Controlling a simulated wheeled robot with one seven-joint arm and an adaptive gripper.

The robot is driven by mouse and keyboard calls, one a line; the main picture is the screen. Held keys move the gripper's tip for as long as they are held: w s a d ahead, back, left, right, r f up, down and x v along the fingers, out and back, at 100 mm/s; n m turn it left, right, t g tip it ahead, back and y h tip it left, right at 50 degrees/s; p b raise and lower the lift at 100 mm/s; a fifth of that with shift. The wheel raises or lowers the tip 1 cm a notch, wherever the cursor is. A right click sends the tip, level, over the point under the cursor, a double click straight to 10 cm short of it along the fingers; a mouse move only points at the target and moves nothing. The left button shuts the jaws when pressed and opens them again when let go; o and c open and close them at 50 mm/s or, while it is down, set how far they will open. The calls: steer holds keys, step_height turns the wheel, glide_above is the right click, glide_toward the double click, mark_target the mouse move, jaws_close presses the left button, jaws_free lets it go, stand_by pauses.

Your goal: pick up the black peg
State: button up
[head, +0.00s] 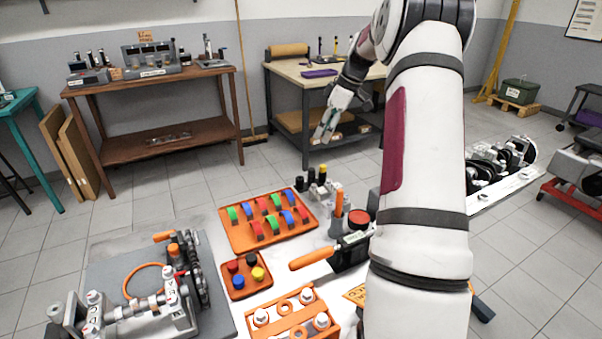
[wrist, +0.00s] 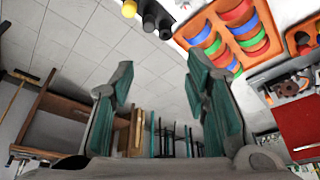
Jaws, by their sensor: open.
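A black peg (head: 251,259) stands at the back right of a small orange tray (head: 236,294), beside a red peg (head: 233,266), a blue peg (head: 238,282) and a yellow peg (head: 258,273). My gripper (head: 327,124) is raised well above and behind this tray in the head view, apart from it. In the wrist view my gripper (wrist: 158,70) has its two teal-padded fingers spread, with only floor and distant furniture between them.
Behind the tray is a larger orange tray (head: 238,243) with coloured half-rings. Dark upright cylinders (head: 311,174) stand beyond it and also show in the wrist view (wrist: 148,18). An orange-handled tool (head: 312,258) lies right of the tray; an engine assembly (head: 130,310) is left.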

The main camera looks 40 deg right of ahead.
step_height(320, 180, down, 3)
steer(key=d, duration=0.3)
glide_toward(311, 168)
step_height(311, 168, down, 3)
steer(key=shift+w+a+x, duration=0.1)
steer(key=shift+a+x, duration=0.05)
steer(key=shift+x, duration=1.3)
steer(key=shift+w+a+x, duration=0.15)
steer(key=shift+x, duration=1.3)
steer(key=shift+r, duration=0.15)
jaws_close()
